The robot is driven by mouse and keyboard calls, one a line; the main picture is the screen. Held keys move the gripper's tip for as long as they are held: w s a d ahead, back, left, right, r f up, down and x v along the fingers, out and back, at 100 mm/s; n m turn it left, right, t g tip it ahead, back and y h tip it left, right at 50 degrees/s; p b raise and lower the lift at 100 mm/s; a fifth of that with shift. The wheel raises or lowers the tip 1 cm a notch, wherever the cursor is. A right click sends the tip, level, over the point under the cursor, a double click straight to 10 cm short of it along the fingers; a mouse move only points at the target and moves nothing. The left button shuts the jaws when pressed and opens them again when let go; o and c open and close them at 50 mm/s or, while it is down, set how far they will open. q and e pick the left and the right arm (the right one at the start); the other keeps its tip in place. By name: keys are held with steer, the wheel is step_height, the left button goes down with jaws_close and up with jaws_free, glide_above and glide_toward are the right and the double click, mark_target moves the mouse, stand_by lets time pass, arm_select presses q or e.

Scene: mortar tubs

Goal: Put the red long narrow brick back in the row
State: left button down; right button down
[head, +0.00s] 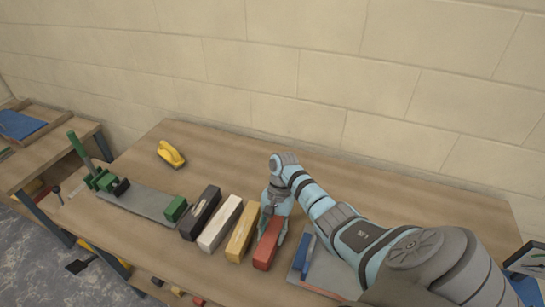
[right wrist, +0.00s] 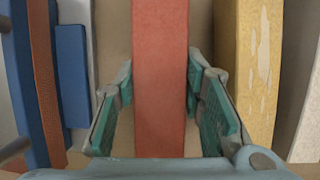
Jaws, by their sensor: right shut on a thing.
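The red long narrow brick (head: 267,246) lies at the right end of a row, beside the yellow brick (head: 242,232), with a narrow gap between them. My right gripper (head: 277,212) is over the red brick and shut on it. In the right wrist view the red brick (right wrist: 160,80) runs between the two green finger pads of my right gripper (right wrist: 165,115). The yellow brick (right wrist: 260,60) stands apart to the right there. The white brick (head: 220,223) and black brick (head: 200,213) continue the row leftward. I cannot tell whether the red brick touches the table. My left gripper is out of view.
A grey board with blue and reddish pieces (head: 306,252) lies close right of the red brick. A yellow tool (head: 170,154) lies at the back left, near a grey plate with green blocks (head: 145,203). A block wall (head: 300,70) stands behind the wooden table.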

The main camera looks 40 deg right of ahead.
steer(key=shift+f, duration=0.45)
stand_by(0.5)
steer(key=c, duration=1)
jaws_free()
steer(key=shift+o, duration=0.2)
steer(key=v, duration=0.7)
steer(key=shift+r, duration=0.2)
